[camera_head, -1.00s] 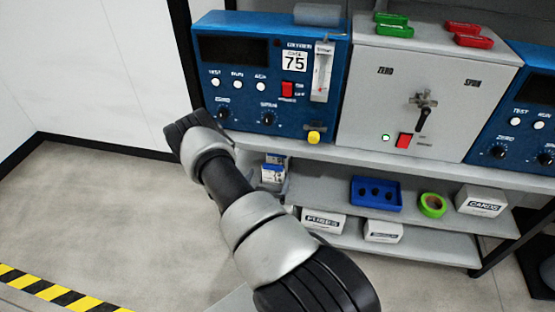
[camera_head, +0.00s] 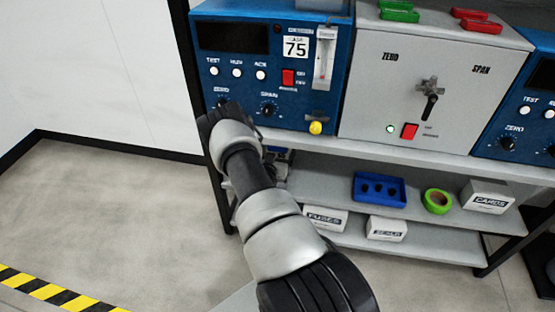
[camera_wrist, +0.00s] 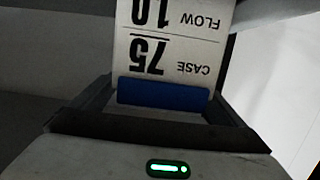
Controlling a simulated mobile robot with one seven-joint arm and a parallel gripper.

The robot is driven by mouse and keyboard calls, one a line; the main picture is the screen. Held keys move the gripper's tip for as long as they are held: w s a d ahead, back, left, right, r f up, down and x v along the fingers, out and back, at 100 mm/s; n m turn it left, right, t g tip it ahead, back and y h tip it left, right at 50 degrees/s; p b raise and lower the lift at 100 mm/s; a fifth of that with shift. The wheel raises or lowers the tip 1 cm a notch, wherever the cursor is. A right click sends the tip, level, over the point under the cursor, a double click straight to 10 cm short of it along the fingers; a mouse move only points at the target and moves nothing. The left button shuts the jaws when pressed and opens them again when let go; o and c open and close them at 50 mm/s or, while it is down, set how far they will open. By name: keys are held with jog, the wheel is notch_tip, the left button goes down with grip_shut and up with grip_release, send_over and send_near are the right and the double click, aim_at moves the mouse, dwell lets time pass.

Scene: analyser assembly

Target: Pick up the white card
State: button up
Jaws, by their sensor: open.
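The white card (camera_wrist: 170,45) is in the wrist view, upside down to the camera, with black print reading CASE 75 and FLOW 10. A blue strip (camera_wrist: 163,95) lies along its near edge. My gripper (camera_wrist: 160,100) is open, with its dark fingers on the left and right of the blue strip. I cannot tell whether either finger touches it.
The blue analyser panel (camera_head: 225,90) and grey cabinet (camera_head: 460,80) stand above the shelves. A blue tray (camera_head: 379,188), green tape roll (camera_head: 437,201) and CARDS box (camera_head: 487,197) are on the shelf. FUSES (camera_head: 325,219) and another white box (camera_head: 386,229) sit lower. Floor on the left is clear.

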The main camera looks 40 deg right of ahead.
jog(key=shift+w+d+f, duration=0.1)
jog(key=shift+w+d, duration=0.3)
jog(key=shift+d, duration=0.15)
jog(key=c, duration=1.1)
jog(key=shift+c, duration=0.2)
